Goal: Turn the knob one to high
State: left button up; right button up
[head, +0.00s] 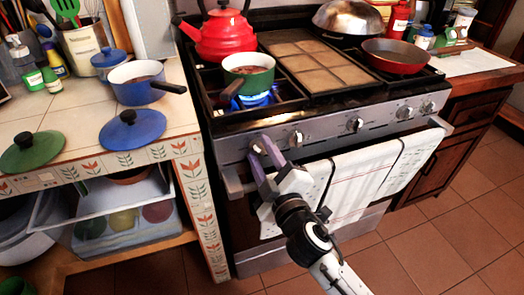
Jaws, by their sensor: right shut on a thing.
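The stove's front panel (330,128) carries a row of round silver knobs. The leftmost knob (257,147) is mostly hidden by my right gripper (261,150), whose purple fingers are shut on it. Other knobs (296,138) stand to the right along the panel. Blue flame (258,97) burns under the small green pot (248,73) on the front left burner. The exact turn of the held knob cannot be told. My left gripper is not in view.
A red kettle (221,36) stands behind the green pot, and a red pan (396,56) is on the right burner. Towels (365,175) hang on the oven handle below the knobs. A blue pot (140,86) and lids (132,130) lie on the left counter.

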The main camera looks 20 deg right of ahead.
jog(key=shift+n, duration=0.6)
jog(key=o, duration=1)
jog(key=shift+o, duration=0.2)
jog(key=s+b, duration=0.1)
jog(key=s, duration=0.9)
jog(key=shift+s+d, duration=0.15)
